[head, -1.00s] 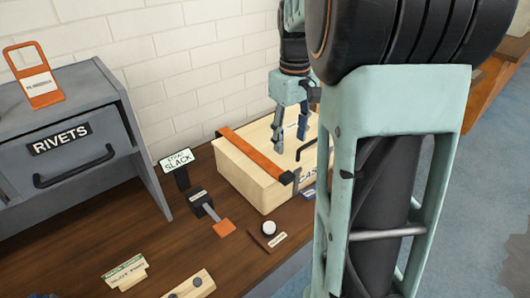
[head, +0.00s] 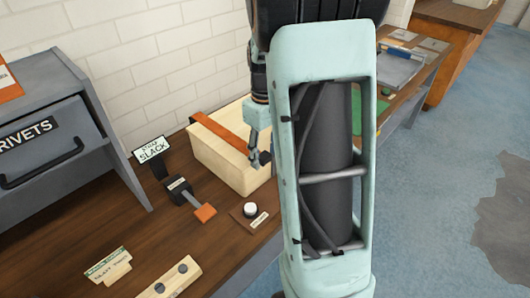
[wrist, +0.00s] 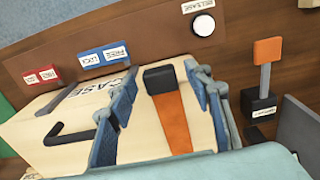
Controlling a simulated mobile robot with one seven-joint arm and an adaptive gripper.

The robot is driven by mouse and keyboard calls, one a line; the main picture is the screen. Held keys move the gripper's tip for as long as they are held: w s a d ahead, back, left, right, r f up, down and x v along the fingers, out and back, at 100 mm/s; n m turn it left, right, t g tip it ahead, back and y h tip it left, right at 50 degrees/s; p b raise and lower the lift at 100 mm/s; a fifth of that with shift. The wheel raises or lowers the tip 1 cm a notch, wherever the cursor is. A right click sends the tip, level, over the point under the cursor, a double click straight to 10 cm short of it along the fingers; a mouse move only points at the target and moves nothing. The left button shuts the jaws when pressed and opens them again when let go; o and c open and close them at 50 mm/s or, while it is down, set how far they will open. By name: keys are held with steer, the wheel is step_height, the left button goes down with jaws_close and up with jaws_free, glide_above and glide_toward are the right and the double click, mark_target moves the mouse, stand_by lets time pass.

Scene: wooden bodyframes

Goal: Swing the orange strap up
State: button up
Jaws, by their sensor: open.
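The orange strap (head: 222,133) lies across the top of the pale wooden case (head: 222,168). In the wrist view the strap (wrist: 172,125) ends in a dark buckle-like piece (wrist: 160,78) at the case's edge. My gripper (head: 261,161) is low at the case's front edge, by the strap's end, partly hidden behind my arm in the head view. In the wrist view my gripper (wrist: 160,74) is open, its fingers on either side of the strap's dark end with gaps. I cannot tell whether a finger touches the case.
A sign reading SLACK (head: 152,149), an orange-tipped lever (head: 204,213) and a round white button (head: 250,209) stand left and in front of the case. A grey RIVETS cabinet (head: 85,130) is at left.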

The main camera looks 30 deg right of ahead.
jaws_close()
stand_by(0.3)
steer(key=shift+r, duration=0.2)
